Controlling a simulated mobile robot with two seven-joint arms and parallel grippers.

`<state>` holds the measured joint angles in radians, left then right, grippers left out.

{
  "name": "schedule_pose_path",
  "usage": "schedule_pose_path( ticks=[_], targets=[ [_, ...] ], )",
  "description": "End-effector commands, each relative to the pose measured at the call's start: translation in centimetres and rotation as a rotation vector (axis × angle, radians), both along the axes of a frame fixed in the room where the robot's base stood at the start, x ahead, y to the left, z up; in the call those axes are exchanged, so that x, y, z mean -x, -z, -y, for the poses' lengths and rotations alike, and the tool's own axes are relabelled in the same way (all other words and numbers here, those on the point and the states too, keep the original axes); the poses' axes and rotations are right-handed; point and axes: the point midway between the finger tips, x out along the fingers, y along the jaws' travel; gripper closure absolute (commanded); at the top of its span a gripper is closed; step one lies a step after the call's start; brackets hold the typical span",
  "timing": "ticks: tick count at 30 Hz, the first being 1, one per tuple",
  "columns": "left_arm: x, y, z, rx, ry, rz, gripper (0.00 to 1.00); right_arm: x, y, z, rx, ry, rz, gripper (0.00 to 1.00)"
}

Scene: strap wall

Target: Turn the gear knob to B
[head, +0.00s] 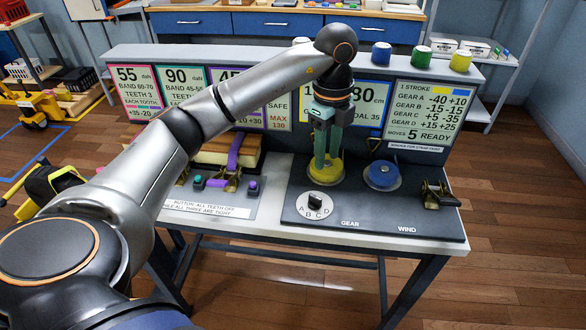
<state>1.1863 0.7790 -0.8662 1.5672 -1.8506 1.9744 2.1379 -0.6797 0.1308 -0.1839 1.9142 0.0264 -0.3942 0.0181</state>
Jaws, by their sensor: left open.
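The gear knob (315,201) is a small dark knob on the black panel (360,215), just above the letters A B C D. Which letter it points at is too small to tell. My left gripper (326,163) reaches in from the upper left and points down, with its greenish fingers open. Its fingertips are over the yellow disc (325,177), behind the gear knob and apart from it. Whether the fingers touch the disc, I cannot tell. My right gripper is not in view.
A blue disc (382,177) and a brass clamp (438,196) are right on the panel. A strapped brown block (222,151) and buttons (198,182) are on the left. Sign boards (428,112) stand behind, with coloured cups (421,56) on the ledge. The panel's front edge is clear.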

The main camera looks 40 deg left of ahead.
Motion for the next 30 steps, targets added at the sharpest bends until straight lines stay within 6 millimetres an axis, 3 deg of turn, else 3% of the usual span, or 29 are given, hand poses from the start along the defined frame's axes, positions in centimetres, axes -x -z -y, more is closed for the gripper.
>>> schedule_pose_path(
  ticks=[8, 21, 30],
  targets=[
    [0.0, 1.1, -0.9, -0.019, -0.101, 0.001, 0.56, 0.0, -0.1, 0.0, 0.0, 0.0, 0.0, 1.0],
    [0.0, 9.5, -0.8, -0.018, -0.098, -0.001, 0.56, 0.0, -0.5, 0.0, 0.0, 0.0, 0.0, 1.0],
    [-0.1, 12.5, -0.8, -0.017, -0.095, 0.003, 0.56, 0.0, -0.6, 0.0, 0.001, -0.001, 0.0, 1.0]
  ],
)
